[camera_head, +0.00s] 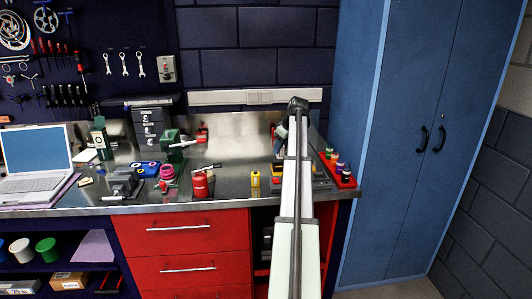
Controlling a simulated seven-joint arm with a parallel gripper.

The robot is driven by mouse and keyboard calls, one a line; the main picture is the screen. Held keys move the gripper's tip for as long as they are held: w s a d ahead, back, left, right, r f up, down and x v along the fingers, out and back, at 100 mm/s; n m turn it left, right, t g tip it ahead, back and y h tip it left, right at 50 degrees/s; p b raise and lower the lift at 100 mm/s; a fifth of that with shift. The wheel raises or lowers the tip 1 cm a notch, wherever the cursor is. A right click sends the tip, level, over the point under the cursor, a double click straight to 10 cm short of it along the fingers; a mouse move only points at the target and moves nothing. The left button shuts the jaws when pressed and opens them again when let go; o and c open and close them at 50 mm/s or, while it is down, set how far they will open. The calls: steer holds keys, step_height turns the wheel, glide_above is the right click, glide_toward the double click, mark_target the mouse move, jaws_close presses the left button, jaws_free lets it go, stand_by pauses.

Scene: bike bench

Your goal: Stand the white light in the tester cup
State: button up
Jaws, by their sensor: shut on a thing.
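My arm reaches away over the right part of the steel bench and bends down at its far end. My gripper (278,146) shows only in part at the left edge of the arm, low over the bench. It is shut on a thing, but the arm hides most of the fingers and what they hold. I cannot make out the white light. A red rack (347,181) with several small coloured cylinders stands right of the arm. A dark grey device (321,183) lies beside the arm, partly hidden; I cannot tell whether the tester cup is on it.
A small yellow object (255,179), a red bottle (201,184), a pink spool-like item (167,177), a green clamp-like tool (172,142) and a dark vise (122,184) stand left of the arm. A laptop (38,160) is far left. A blue cabinet (400,140) stands right of the bench.

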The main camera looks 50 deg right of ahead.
mark_target(280, 157)
steer(key=shift+n+y, duration=0.4)
steer(key=shift+n, duration=0.5)
steer(key=shift+w+d+f, duration=0.2)
steer(key=shift+w+f, duration=0.05)
steer(key=shift+f, duration=0.6)
steer(key=shift+w+d+f, duration=0.2)
steer(key=shift+f, duration=0.7)
steer(key=shift+w+d+f, duration=0.2)
steer(key=shift+w+f, duration=0.05)
steer(key=shift+f, duration=0.6)
steer(key=shift+f, duration=0.55)
steer(key=o, duration=0.8)
steer(key=shift+v, duration=5.45)
steer(key=shift+a, duration=0.15)
